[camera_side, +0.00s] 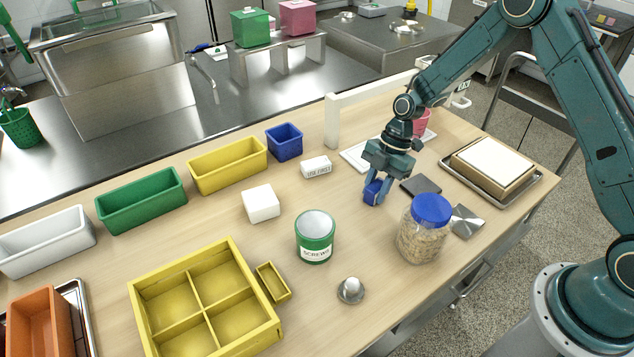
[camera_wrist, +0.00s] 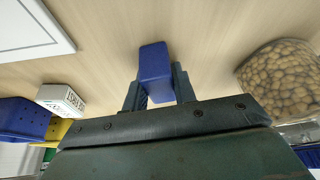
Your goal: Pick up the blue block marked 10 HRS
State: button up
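A small blue block (camera_wrist: 154,62) sits between the two fingers of my gripper (camera_wrist: 157,88) in the wrist view, with a finger against each side. In the side view the blue block (camera_side: 372,191) shows at the fingertips of my gripper (camera_side: 376,194), low over the wooden table. My gripper points down and appears shut on the block. No 10 HRS marking can be read on the faces I see. I cannot tell whether the block still touches the table.
A jar with a blue lid (camera_side: 424,229) stands close in front. A dark flat plate (camera_side: 420,185) lies right of my gripper, and a white tray (camera_side: 356,158) lies behind. A white labelled block (camera_side: 316,167) and a green screws can (camera_side: 315,237) stand left.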

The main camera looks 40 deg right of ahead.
aim_at(376, 184)
jog(key=shift+c, duration=0.2)
notch_tip(376, 184, up, 20)
dwell(0.9)
dwell(0.5)
